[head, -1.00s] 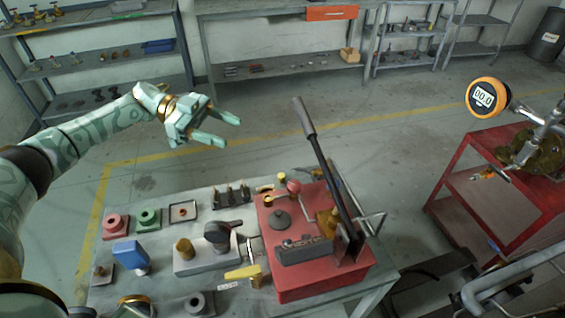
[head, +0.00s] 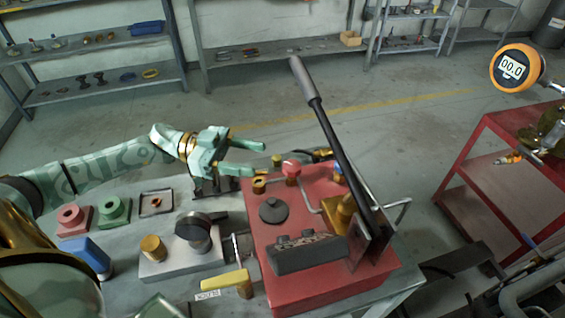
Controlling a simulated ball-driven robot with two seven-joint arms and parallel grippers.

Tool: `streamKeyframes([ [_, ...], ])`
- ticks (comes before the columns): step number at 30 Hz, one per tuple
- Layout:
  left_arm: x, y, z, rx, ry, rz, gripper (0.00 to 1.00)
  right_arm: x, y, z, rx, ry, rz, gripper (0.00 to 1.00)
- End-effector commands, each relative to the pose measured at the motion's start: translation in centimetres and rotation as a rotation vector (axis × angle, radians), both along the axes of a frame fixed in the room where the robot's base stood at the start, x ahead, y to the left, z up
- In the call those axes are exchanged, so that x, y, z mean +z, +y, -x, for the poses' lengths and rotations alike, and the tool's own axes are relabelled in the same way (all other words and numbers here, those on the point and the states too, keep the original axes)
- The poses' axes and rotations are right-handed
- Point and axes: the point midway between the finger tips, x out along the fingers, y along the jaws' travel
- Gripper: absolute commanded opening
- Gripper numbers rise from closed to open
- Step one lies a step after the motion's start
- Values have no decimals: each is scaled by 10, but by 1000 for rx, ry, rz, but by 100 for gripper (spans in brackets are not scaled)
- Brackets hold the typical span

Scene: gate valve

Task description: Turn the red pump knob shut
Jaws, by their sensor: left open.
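The red pump knob (head: 291,168) is a small red knob on the back part of the red pump unit (head: 310,291), left of the long black lever (head: 338,135). It stands upright and nothing covers it. My left gripper (head: 257,160) is open and empty. Its two fingers point right towards the knob, and its tips are a little left of it in the picture, apart from it. A brass fitting (head: 259,184) sits just below the lower finger. My right gripper is not in view.
The workbench (head: 130,240) also holds a black-knobbed valve block (head: 193,232), a yellow-handled valve (head: 226,281), and red and green blocks.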

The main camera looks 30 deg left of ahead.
Motion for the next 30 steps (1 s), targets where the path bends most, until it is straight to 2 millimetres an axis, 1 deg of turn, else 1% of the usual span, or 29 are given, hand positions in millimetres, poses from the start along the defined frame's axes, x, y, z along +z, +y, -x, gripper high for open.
streamKeyframes([
  [1,-1,-12,-4,-2,-2,3,55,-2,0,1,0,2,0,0],
  [3,-1,-27,-9,-2,-2,3,55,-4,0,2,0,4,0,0],
  [6,-1,-45,-16,-1,-2,3,55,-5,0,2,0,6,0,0],
  [9,-1,-58,-20,-1,0,2,55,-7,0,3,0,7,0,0],
  [15,-1,-69,-24,1,1,0,55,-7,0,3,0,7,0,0],
  [22,-1,-69,-24,1,2,0,55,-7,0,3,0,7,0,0],
  [23,-1,-69,-24,1,2,0,47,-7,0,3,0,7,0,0],
  [24,-1,-69,-24,1,2,0,36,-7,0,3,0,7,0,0],
  [27,-1,-69,-24,1,2,0,10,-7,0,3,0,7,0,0],
  [30,-1,-69,-24,1,2,0,10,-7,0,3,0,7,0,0],
])
